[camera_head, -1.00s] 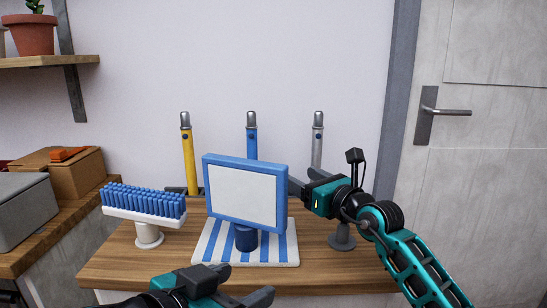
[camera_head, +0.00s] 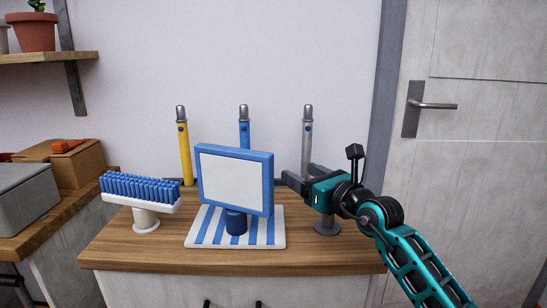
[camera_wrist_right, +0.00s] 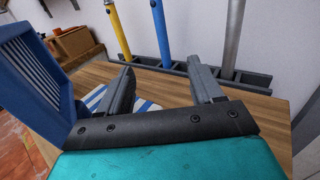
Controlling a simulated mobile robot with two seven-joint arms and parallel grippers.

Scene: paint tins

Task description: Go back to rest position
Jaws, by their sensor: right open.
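My right gripper (camera_head: 298,176) is open and empty, just right of a blue-framed white panel (camera_head: 235,180). The panel stands upright on a dark blue base (camera_head: 236,222) on a blue-and-white striped mat (camera_head: 270,238). In the right wrist view the open fingers (camera_wrist_right: 166,80) have nothing between them, and the panel's blue slotted back (camera_wrist_right: 45,85) is close on the left. My left gripper is out of view.
Yellow (camera_head: 185,155), blue (camera_head: 244,128) and grey (camera_head: 307,135) handles stand in a dark rack (camera_wrist_right: 250,82) against the wall. A blue-bristled brush (camera_head: 140,188) rests on a white stand at left. A grey stand (camera_head: 327,226) is below my right gripper. The wooden top's front is clear.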

